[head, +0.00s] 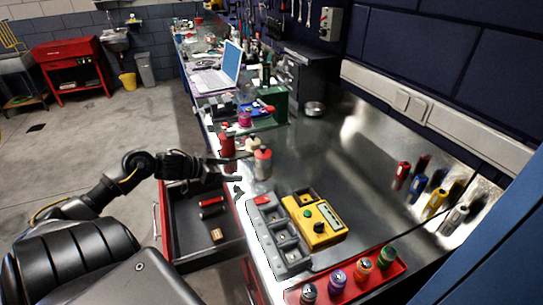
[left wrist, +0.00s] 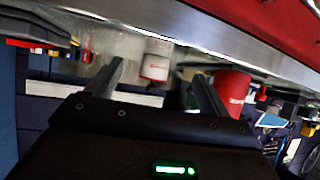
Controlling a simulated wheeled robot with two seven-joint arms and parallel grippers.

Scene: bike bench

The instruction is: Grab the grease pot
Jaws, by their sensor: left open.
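A small white-and-red pot (head: 263,168), which looks like the grease pot, stands upright near the bench's front edge. My left gripper (head: 240,168) is open and empty just left of it, fingers pointing at it. In the left wrist view, which is upside down, the pot (left wrist: 155,62) shows between the tips of the open left gripper (left wrist: 158,72); I cannot tell whether the tips reach beside it. A cream-topped container (head: 251,145) is right behind the pot. My right gripper is not in view.
A red can (head: 227,146) stands close behind the left gripper; it also shows in the left wrist view (left wrist: 232,95). A grey tray (head: 290,259), yellow box (head: 327,236) and red tray (head: 390,270) lie nearer. An open drawer (head: 190,243) is below. Bench right of the pot is clear.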

